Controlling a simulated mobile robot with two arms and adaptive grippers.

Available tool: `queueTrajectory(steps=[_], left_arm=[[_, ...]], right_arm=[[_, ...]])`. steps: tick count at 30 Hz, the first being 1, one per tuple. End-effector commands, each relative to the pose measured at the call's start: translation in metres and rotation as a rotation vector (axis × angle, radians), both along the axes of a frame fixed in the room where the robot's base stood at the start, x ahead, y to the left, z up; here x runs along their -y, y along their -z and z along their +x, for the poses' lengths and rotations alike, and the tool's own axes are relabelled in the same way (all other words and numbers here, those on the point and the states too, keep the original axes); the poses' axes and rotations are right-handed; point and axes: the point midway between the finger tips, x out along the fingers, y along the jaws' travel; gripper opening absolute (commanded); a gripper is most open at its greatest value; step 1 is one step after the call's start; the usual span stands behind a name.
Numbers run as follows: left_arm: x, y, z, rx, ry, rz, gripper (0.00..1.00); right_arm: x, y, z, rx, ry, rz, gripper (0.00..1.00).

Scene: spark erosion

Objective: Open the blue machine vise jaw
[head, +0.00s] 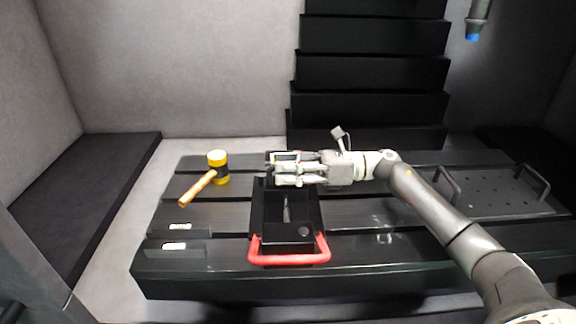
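A dark machine vise (272,235) with a red U-shaped handle (290,260) at its near side sits in the middle of the slotted black table. No blue shows on it. A thin light rod or slot shows along its middle. My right gripper (275,170) reaches in from the right, over the vise's far end, with its fingers pointing left. It hides that end of the vise. Whether its fingers are apart, shut or touching the vise is too small to tell. My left gripper is not in view.
A yellow-headed mallet (217,166) with a wooden handle lies left of the vise. Two small dark blocks (180,228) with white labels are at the left front. A dark perforated plate (490,192) with two handles lies at the right. A blue-tipped nozzle (474,30) hangs at the upper right.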

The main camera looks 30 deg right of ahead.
Motion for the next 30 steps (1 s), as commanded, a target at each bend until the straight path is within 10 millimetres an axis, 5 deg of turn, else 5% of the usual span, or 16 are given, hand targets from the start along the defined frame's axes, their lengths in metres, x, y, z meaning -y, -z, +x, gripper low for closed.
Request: queueTrajectory(steps=[5,12,23,30], left_arm=[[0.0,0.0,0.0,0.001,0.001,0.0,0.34],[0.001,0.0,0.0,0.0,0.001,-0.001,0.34],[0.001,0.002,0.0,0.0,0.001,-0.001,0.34],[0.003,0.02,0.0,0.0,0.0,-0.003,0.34]], right_arm=[[0.0,0.0,0.0,0.0,0.0,0.0,0.31],[0.0,0.0,0.0,0.0,0.0,0.0,0.0],[0.0,0.002,-0.001,-0.002,0.0,-0.001,0.0],[-0.004,0.007,-0.011,-0.003,-0.001,-0.004,0.0]])
